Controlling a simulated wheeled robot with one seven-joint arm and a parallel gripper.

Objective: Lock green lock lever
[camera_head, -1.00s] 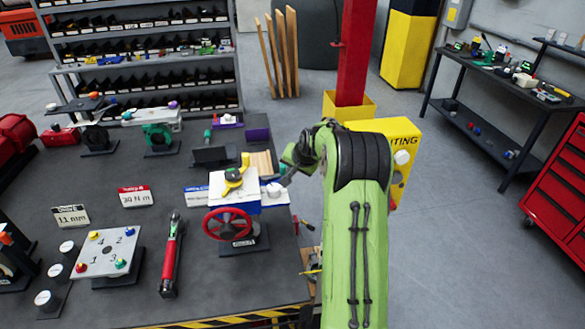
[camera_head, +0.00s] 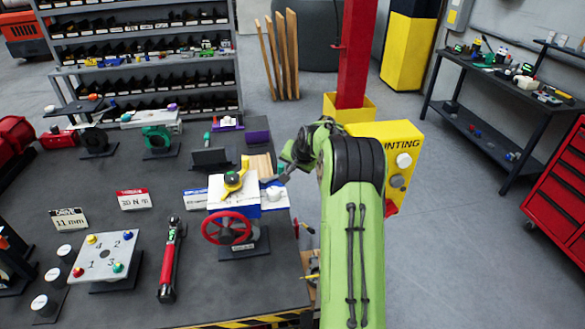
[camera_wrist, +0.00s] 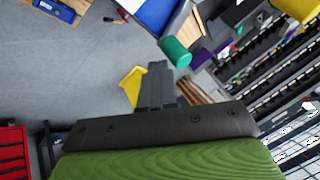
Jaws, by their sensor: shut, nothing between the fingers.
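The valve actuator (camera_head: 246,196) is a white and blue box with a red handwheel (camera_head: 229,228) on its front. A yellow piece (camera_head: 241,187) with a dark green knob (camera_head: 232,178) sits on its top. In the wrist view my gripper's dark fingers (camera_wrist: 158,68) are together, close to a green cylinder (camera_wrist: 175,52) in the picture. A blue surface (camera_wrist: 156,12) lies above it. I cannot tell which green part is the lock lever.
A torque wrench (camera_head: 171,262) and a plate with coloured knobs (camera_head: 104,257) lie left of the actuator. Green and grey devices stand behind them. A yellow cabinet (camera_head: 399,160) stands beyond my arm.

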